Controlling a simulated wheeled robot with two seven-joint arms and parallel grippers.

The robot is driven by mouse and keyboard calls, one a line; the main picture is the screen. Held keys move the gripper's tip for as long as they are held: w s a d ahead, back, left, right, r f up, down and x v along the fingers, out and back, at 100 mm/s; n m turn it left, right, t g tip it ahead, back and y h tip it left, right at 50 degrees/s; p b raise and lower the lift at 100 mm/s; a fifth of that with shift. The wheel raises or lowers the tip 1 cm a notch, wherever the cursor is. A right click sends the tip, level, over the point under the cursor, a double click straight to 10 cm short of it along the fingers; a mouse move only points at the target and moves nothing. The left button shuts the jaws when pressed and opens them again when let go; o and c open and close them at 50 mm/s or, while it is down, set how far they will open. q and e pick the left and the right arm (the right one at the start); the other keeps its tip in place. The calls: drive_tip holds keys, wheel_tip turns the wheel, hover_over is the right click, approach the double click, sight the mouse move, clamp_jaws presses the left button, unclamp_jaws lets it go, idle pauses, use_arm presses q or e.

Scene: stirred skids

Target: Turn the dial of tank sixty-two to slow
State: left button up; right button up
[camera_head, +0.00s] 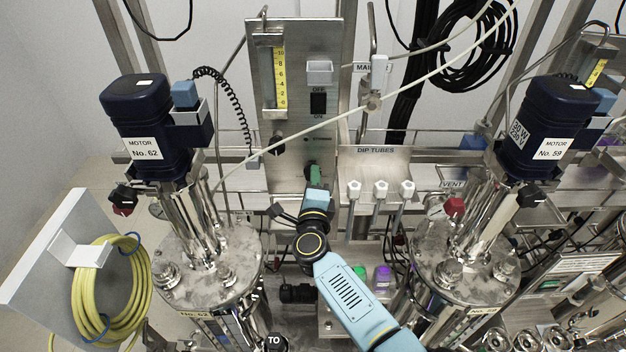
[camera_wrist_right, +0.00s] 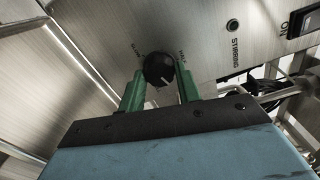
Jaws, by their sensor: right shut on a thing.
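The motor of tank sixty-two (camera_head: 141,148), dark blue and labelled No. 62, stands at the left in the head view above its steel tank (camera_head: 200,265). My right gripper (camera_head: 311,170) is at the lower part of the upright steel panel. In the right wrist view its green fingers (camera_wrist_right: 160,85) are shut on the black round dial (camera_wrist_right: 158,70), one on each side. In the head view the gripper hides this dial. My left gripper is out of view.
The steel panel (camera_head: 263,90) carries a yellow scale, a black switch (camera_head: 318,103) and another black knob (camera_head: 278,145). A stirring lamp (camera_wrist_right: 232,27) is near the held dial. Dip tubes (camera_head: 380,190) and motor No. 59 (camera_head: 540,140) are to the right. A yellow hose (camera_head: 95,300) hangs at left.

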drive_tip(key=shift+f, duration=0.1)
idle(0.3)
drive_tip(key=o, duration=1)
drive_tip(key=shift+s, duration=0.1)
drive_tip(key=s, duration=1.3)
drive_tip(key=shift+s+p, duration=0.15)
drive_tip(key=shift+p, duration=0.2)
